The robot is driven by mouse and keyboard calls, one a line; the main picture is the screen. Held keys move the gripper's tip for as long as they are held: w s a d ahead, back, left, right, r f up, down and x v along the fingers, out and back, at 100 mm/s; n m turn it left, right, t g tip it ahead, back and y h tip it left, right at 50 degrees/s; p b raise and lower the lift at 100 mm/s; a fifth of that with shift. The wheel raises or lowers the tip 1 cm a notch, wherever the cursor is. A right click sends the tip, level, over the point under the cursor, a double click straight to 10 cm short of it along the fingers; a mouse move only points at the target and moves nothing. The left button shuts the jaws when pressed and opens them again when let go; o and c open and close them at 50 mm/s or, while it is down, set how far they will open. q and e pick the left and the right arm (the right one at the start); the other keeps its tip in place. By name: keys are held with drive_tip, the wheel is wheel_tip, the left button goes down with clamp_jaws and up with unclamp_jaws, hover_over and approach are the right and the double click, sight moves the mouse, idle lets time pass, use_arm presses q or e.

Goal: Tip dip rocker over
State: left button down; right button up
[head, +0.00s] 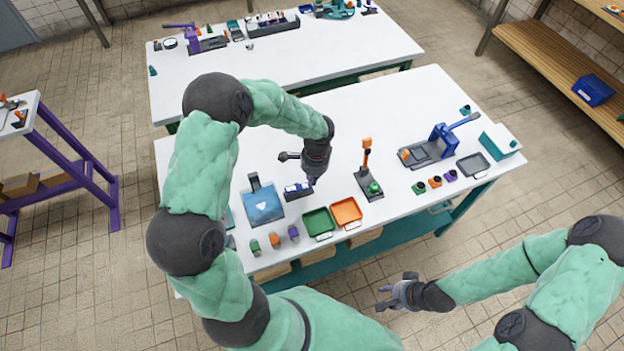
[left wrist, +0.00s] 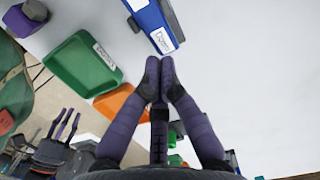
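The dip rocker appears to be the small blue-and-grey block (head: 298,190) with a white label on the white table. It also shows at the top of the left wrist view (left wrist: 152,22), with dark print on its label. My left gripper (head: 312,181) is over the block's right end. In the left wrist view its purple fingertips (left wrist: 159,66) are together with nothing visible between them, close to the block's labelled end. Whether they touch it, I cannot tell. My right gripper (head: 384,297) is away from the table's front edge, empty, its fingers apart.
A green tray (head: 318,223) and an orange tray (head: 346,211) lie in front of the block. A blue plate device (head: 263,203) stands left, and an orange-topped lever stand (head: 368,180) right. Small coloured pieces (head: 275,240) line the front edge.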

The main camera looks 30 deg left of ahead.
use_arm(q)
wheel_tip(320, 180, up, 14)
drive_tip(key=w+d+p, duration=0.2)
drive_tip(key=p, duration=0.2)
drive_tip(key=shift+w+d+f, duration=0.2)
drive_tip(key=shift+w+f, duration=0.05)
drive_tip(key=shift+w, duration=0.15)
drive_tip(key=shift+f, duration=0.1)
idle(0.4)
